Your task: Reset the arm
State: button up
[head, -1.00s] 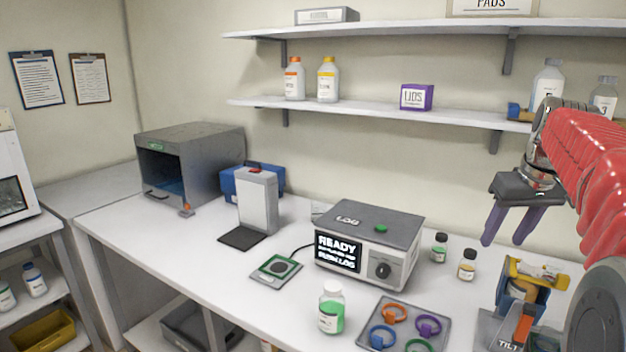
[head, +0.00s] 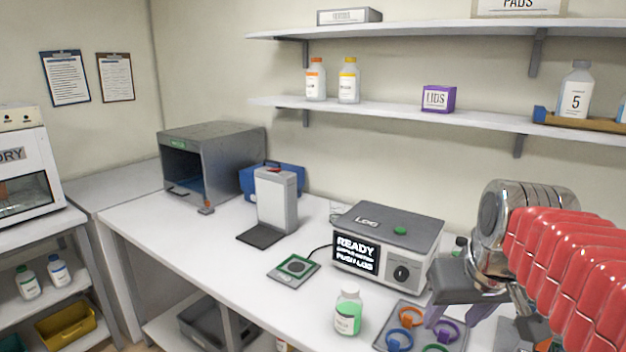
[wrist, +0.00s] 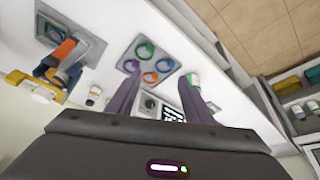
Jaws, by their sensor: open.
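My gripper shows in the wrist view (wrist: 158,100) with its two purple fingers spread apart and nothing between them. In the head view my red arm hangs over the right side of the bench, and the gripper (head: 450,318) is above the tray's right part, partly hidden by the frame edge and the arm. The grey tray (head: 385,333) holds several coloured rings. The LOG machine (head: 388,240) stands just left of my gripper, with a lit READY screen.
A jar of green liquid (head: 348,312) stands in front of the machine. A grey pad (head: 293,270), a white upright device (head: 277,200) and a dark open box (head: 213,160) are further left. Shelves (head: 400,105) hold bottles above. The wrist view shows a yellow and orange fixture (wrist: 60,65).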

jog(key=s+a+f, duration=0.6)
jog(key=s+f, duration=0.3)
jog(key=s, duration=0.1)
jog(key=shift+a+t+y, duration=0.3)
jog(key=shift+a+t, duration=0.1)
dwell(0.8)
